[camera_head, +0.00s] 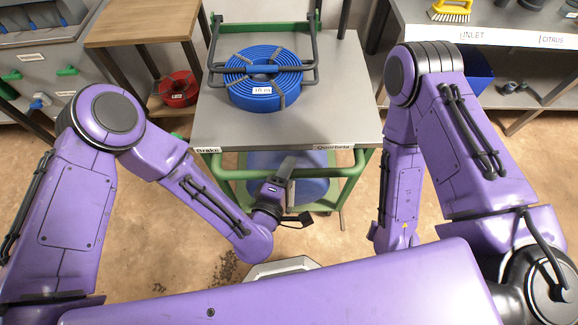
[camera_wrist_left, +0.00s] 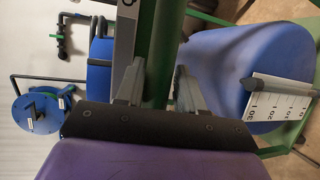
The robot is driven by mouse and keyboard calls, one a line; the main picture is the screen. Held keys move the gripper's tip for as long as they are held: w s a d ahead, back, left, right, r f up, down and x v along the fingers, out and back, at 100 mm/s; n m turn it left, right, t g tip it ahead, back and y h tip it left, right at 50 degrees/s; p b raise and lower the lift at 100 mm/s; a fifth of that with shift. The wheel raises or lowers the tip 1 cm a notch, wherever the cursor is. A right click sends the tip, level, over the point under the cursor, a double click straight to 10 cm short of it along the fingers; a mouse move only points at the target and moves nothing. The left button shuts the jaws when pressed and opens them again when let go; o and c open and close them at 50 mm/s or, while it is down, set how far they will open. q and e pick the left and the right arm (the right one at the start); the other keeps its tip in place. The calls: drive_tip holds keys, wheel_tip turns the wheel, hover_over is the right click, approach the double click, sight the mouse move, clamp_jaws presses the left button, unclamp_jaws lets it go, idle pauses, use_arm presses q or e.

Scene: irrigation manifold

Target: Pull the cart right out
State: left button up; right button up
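The cart (camera_head: 225,125) has a grey top, a green frame and labels on its near edge. A green rail (camera_head: 232,174) runs across its front below the top. My left gripper (camera_head: 285,170) is at this rail, near the middle of the cart's front. In the left wrist view my left gripper's fingers (camera_wrist_left: 158,85) stand apart on either side of a green bar (camera_wrist_left: 163,45). A gap shows beside the right-hand finger, so I see no firm grip. My right arm hangs at the cart's right side; its gripper fingers do not show.
A blue hose coil (camera_head: 250,95) lies on the cart beneath a dark handle frame. A blue drum (camera_wrist_left: 225,75) sits lower in the cart. A wooden table (camera_head: 140,22) and red coil (camera_head: 179,90) are left; a grey shelf (camera_head: 500,101) is right. Floor in front is mostly clear.

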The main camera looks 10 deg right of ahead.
use_arm(q)
drive_tip(key=shift+a, duration=0.1)
drive_tip(key=b+v, duration=0.1)
drive_tip(key=v, duration=0.9)
drive_tip(key=shift+s+b, duration=0.2)
drive_tip(key=shift+b, duration=0.2)
drive_tip(key=shift+a, duration=0.1)
